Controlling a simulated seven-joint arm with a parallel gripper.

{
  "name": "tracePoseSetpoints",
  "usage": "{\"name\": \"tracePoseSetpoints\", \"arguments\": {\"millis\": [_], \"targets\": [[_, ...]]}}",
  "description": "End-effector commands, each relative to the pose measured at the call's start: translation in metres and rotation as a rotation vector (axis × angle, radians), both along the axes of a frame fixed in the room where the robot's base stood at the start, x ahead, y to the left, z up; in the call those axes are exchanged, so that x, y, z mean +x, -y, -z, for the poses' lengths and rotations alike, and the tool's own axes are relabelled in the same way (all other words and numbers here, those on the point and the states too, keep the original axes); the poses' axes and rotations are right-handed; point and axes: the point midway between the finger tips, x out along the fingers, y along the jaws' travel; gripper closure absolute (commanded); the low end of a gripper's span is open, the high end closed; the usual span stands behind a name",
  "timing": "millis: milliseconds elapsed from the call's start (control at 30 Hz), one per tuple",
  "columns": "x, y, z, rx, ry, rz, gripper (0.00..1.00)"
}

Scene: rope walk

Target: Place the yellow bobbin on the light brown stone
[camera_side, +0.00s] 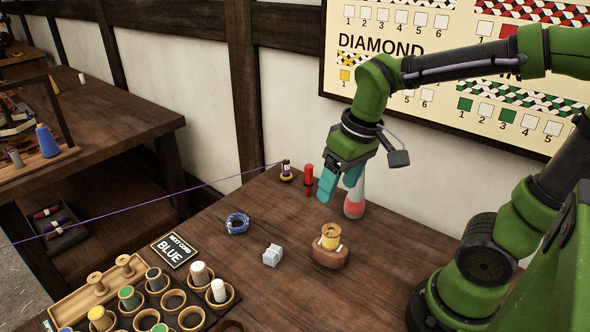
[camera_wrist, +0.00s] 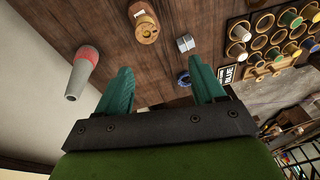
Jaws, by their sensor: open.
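A wooden bobbin with a pale yellow winding (camera_side: 331,237) stands upright on a rounded brown block (camera_side: 328,257) at the middle right of the table. The wrist view also shows this bobbin (camera_wrist: 147,32) on its block, beyond the fingertips. The block looks like the brown stone, though its material is hard to tell. Another yellow bobbin (camera_side: 100,318) sits in a cup of the rack at the front left. My gripper (camera_side: 337,190) is open and empty, its teal fingers above the back of the table, behind the bobbin on the block and apart from it.
A red and white cone (camera_side: 354,196) stands close behind my fingers. A bobbin rack (camera_side: 140,310) fills the front left.

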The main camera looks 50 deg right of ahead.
Motion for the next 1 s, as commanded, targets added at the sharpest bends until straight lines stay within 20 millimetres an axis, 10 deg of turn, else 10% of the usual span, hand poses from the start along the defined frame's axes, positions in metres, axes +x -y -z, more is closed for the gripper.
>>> {"name": "tracePoseSetpoints", "arguments": {"millis": [333,1000], "targets": [[-0.029,-0.016,-0.038,0.189,0.368,0.210,0.31],[-0.030,-0.017,-0.039,0.203,0.389,0.224,0.31]]}}
